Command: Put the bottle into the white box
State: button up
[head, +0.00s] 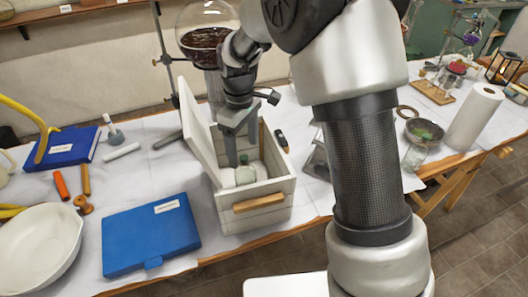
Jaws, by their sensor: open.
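The white box (255,222) stands on the white-covered table in the head view, with a wooden handle on its front. Its lid (196,122) is open and tilted up on the left. A small greenish bottle (245,173) is inside the box, near the front wall, beside something pale. My gripper (233,158) points down into the box opening, just behind and left of the bottle. It is open. Its fingertips are partly hidden, and I cannot tell whether they touch the bottle.
A blue case (150,236) and a white bowl (38,248) lie left of the box. A large round flask (203,30) on a stand is behind it. A dark-handled tool (282,139) lies to the right. A bowl (424,131) and paper roll (474,117) stand farther right.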

jog(key=s+d+r+m+t, duration=0.2)
jog(key=s+d+r+m, duration=0.2)
jog(key=s+d+r, duration=0.4)
jog(key=s+d+r+m+t, duration=0.2)
jog(key=s+d+r+m, duration=0.2)
jog(key=s+r, duration=0.45)
jog(key=s+d+r+m+t, duration=0.1)
jog(key=s+d+r+m, duration=0.1)
jog(key=s, duration=0.4)
jog(key=shift+s+d+m+t, duration=0.2)
jog(key=shift+m+t, duration=0.1)
jog(key=shift+m, duration=0.4)
